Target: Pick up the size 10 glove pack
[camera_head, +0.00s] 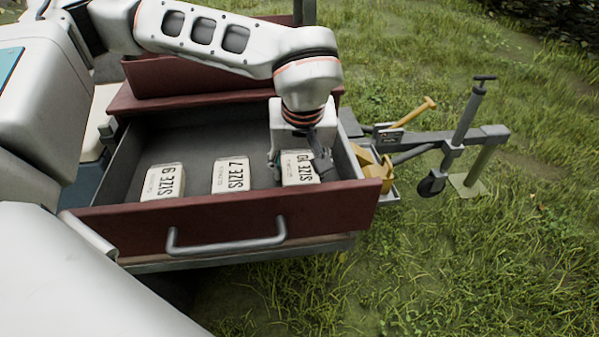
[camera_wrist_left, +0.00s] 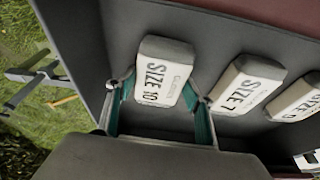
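The size 10 glove pack (camera_wrist_left: 164,72) is a pale block with dark print, lying in the open drawer at its right end. In the head view the pack (camera_head: 297,174) is partly hidden by my left gripper (camera_head: 298,160). In the left wrist view my left gripper (camera_wrist_left: 160,103) has its teal fingers apart, one on each side of the pack's near end. Gaps seem to show between fingers and pack; contact is hard to judge. My right gripper is not in view.
The size 7 pack (camera_head: 231,176) lies in the middle of the drawer and the size 9 pack (camera_head: 164,182) at the left. The drawer's dark red front (camera_head: 150,231) has a metal handle (camera_head: 228,245). A trailer hitch (camera_head: 465,145) stands over grass at right.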

